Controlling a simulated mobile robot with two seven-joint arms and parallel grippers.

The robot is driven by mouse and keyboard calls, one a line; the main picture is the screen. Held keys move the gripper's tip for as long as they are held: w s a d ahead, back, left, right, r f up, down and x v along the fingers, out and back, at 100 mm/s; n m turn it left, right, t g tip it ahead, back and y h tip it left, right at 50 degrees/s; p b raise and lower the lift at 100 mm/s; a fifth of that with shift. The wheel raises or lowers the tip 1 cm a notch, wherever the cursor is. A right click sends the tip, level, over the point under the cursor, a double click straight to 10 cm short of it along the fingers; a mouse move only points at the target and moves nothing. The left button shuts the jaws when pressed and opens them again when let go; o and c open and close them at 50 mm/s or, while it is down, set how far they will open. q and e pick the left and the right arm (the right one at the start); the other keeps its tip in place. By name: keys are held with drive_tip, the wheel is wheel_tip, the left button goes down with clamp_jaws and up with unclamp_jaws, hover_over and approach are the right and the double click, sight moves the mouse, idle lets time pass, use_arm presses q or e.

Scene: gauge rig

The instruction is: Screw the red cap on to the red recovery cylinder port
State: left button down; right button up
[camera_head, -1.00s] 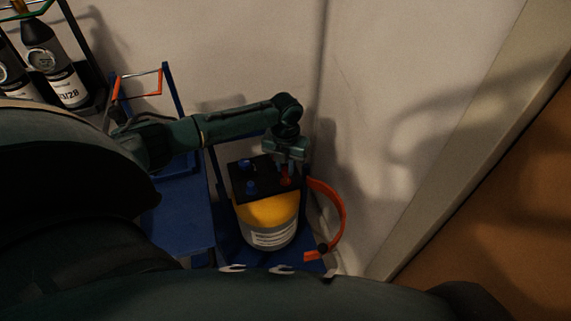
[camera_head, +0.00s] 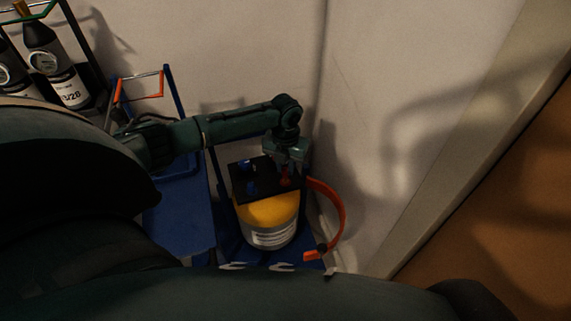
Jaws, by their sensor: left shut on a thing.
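The recovery cylinder (camera_head: 268,213) stands upright at the lower middle, with a yellow top, a grey body and a white label. A black plate (camera_head: 258,190) covers its top, with blue fittings (camera_head: 249,188) on the left and red at the right. My left gripper (camera_head: 285,165) points down over the right part of the plate, shut on the red cap (camera_head: 285,178). The red port under the cap is hidden, so I cannot tell whether cap and port touch. My right gripper is not in view.
An orange strap (camera_head: 338,212) curves round the cylinder's right side. A blue cart (camera_head: 185,215) stands to the left, with an orange-handled frame behind it. Dark bottles (camera_head: 66,82) stand at the upper left. The wall is close behind and to the right.

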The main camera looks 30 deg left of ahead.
sight(285, 169)
use_arm(q)
drive_tip(key=shift+f, duration=0.3)
drive_tip(key=shift+f+b, duration=0.75)
drive_tip(key=shift+f, duration=0.15)
drive_tip(key=shift+f, duration=0.2)
idle(1.0)
drive_tip(key=shift+f+m+b, duration=0.1)
drive_tip(key=shift+m+b, duration=0.3)
drive_tip(key=shift+m, duration=0.7)
drive_tip(key=m, duration=0.3)
drive_tip(key=c, duration=1.5)
unclamp_jaws()
